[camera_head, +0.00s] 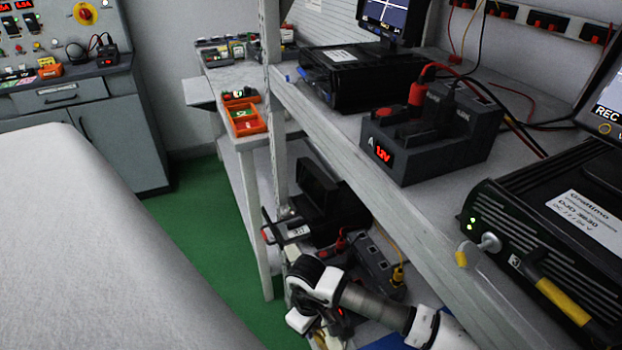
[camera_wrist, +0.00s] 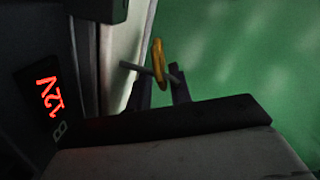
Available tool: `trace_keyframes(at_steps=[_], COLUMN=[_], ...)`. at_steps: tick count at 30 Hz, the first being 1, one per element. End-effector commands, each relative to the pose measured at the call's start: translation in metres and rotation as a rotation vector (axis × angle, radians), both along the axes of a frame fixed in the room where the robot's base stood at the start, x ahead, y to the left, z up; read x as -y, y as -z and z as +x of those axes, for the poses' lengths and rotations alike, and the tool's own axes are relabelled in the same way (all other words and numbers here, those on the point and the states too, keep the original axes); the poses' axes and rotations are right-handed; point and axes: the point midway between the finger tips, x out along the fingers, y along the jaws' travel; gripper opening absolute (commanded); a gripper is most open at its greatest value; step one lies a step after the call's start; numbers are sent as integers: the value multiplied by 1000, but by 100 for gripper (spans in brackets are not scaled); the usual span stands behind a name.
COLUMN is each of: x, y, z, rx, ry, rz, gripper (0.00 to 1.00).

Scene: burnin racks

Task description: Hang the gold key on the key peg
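The gold key (camera_wrist: 158,58) shows narrow, almost edge-on, in the wrist view. A thin grey rod (camera_wrist: 134,68), which looks like the key peg, crosses at the key's lower half. I cannot tell whether the key hangs on it. My gripper (camera_wrist: 163,88) has its two dark fingers apart, one on each side of the key's lower end, with a visible gap. Contact with the key is not clear. In the head view my white-and-black arm reaches low beside the lower shelf, and its fingertips are hidden.
A unit with a red 12V display (camera_wrist: 48,97) stands close at left in the wrist view. The head view shows a shelf post (camera_head: 274,120), a 12V unit (camera_head: 432,135) on the upper shelf, a black unit (camera_head: 550,235) and open green floor (camera_head: 205,235).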

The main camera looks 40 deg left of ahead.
Motion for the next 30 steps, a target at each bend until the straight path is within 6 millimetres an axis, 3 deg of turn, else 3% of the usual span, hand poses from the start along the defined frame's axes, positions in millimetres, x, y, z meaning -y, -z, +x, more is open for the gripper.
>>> trace_keyframes(at_steps=[14,20,30], x=[4,0,-7], y=[-4,-38,-111], z=[-6,-4,-5], rx=[-12,-5,-2], ry=[-13,-12,-8], rz=[-17,-10,-4], gripper=[31,31,31])
